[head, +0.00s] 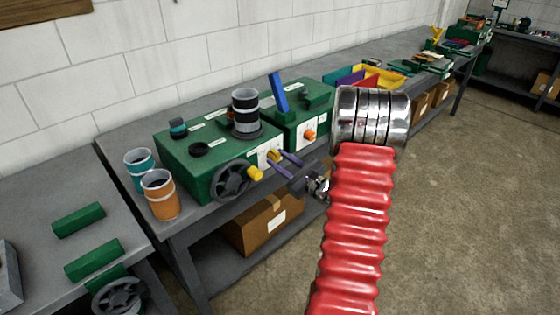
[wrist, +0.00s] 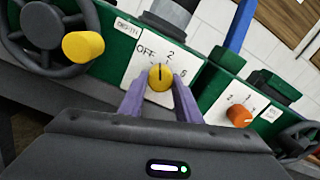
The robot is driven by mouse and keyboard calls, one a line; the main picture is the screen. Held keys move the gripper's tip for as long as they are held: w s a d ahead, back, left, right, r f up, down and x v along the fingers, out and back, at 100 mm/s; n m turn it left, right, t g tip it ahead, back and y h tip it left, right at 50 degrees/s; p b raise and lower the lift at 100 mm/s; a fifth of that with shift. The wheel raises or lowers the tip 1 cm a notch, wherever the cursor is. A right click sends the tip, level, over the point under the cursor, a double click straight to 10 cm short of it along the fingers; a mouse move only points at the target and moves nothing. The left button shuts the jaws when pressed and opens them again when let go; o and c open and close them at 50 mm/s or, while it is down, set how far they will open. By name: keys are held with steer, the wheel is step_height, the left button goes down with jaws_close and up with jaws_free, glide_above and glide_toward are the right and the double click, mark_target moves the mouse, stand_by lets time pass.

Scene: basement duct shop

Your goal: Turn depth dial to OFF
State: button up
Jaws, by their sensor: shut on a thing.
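The depth dial (wrist: 160,76) is a small yellow knob with a dark pointer line on a white plate (wrist: 142,68). The plate is marked OFF, 2 and 6, under a DEPTH label (wrist: 128,28). The pointer line stands nearly upright in the wrist view, around the 2 and to the right of OFF; its exact setting is hard to read. My gripper (head: 278,157) has its two purple fingers on either side of the knob, shut on it. The dial sits on the front of a green machine (head: 185,165), right of its handwheel.
A dark handwheel (head: 231,182) with a yellow handle (wrist: 83,46) is close left of my fingers. An orange dial (wrist: 239,116) is on the green unit to the right. Teal (head: 139,160) and orange (head: 160,199) cups stand at the bench's left end. A cardboard box (head: 262,228) sits below.

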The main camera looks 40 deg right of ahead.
steer(key=n, duration=0.6)
steer(key=shift+f+n, duration=0.1)
steer(key=shift+n, duration=0.3)
steer(key=o, duration=1.1)
steer(key=shift+c, duration=0.2)
steer(key=shift+s, duration=0.1)
steer(key=s, duration=1.3)
steer(key=shift+s, duration=0.35)
steer(key=shift+d+f, duration=0.1)
steer(key=shift+d, duration=0.05)
